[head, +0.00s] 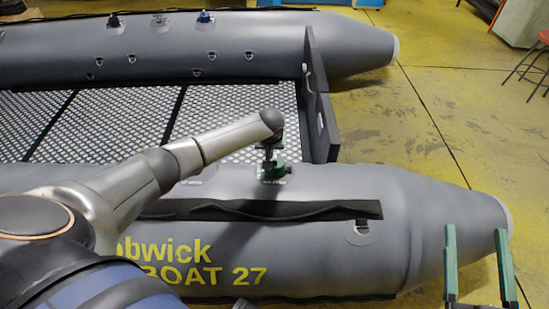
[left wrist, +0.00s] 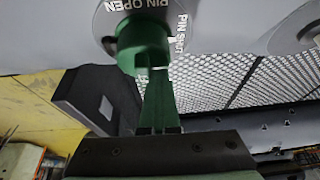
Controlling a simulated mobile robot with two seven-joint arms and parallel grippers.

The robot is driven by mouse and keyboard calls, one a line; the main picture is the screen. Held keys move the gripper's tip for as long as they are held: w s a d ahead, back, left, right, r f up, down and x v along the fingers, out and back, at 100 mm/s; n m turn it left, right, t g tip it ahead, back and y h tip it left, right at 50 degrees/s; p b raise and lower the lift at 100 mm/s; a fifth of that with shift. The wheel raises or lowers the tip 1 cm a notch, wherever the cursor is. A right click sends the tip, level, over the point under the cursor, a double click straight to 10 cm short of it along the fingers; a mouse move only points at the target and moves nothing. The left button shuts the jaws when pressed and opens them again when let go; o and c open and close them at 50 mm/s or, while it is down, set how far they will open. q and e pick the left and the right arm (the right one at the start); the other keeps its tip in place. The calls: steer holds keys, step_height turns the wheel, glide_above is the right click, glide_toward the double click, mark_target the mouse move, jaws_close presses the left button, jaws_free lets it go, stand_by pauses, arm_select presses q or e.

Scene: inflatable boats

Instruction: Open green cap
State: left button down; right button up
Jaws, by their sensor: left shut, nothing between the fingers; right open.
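The green cap (head: 277,173) sits on top of the near grey tube of the boat. In the left wrist view the green cap (left wrist: 143,42) stands on a round grey plate lettered "PIN OPEN" and "PIN SHUT". My left gripper (head: 270,152) is directly over the cap, pointing down. Its green fingers (left wrist: 157,78) are shut together with their tips at the cap's edge; I cannot tell whether they touch it. The fingers and arm hide part of the cap in the head view. My right gripper (head: 476,231) is open and empty by the tube's tapered end.
The near tube (head: 330,270) carries a dark strap (head: 340,209). The far tube (head: 260,45) has a blue cap (head: 204,17) on it. Between them lie the mesh floor (head: 110,125) and the dark transom (head: 318,115). Yellow floor (head: 430,120) lies open at the right, with a stool (head: 530,70).

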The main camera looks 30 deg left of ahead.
mark_target(281, 158)
arm_select(q)
steer(key=shift+w+d+r+p, duration=0.2)
steer(key=shift+w+d+r, duration=0.1)
steer(key=shift+d, duration=0.35)
steer(key=shift+w+d+r+p, duration=0.2)
steer(key=shift+w+d+r, duration=0.05)
steer(key=shift+d, duration=0.4)
steer(key=shift+w+d+r+p, duration=0.2)
steer(key=shift+w+d+r, duration=0.1)
steer(key=shift+d, duration=0.35)
steer(key=shift+s, duration=0.1)
steer(key=shift+s+a, duration=0.1)
steer(key=shift+s, duration=0.05)
steer(key=p, duration=0.1)
steer(key=a+r+p, duration=0.1)
steer(key=p, duration=0.1)
steer(key=shift+s+a+r+h, duration=0.1)
steer(key=shift+s+a+h, duration=0.05)
steer(key=shift+a+h, duration=0.15)
steer(key=a+r+p, duration=0.1)
steer(key=s+a+r+p, duration=0.1)
steer(key=a+p, duration=0.1)
steer(key=a+r+p, duration=0.1)
steer(key=p, duration=0.1)
steer(key=shift+s+a+r, duration=0.2)
steer(key=shift+s+a, duration=0.05)
steer(key=shift+a, duration=0.05)
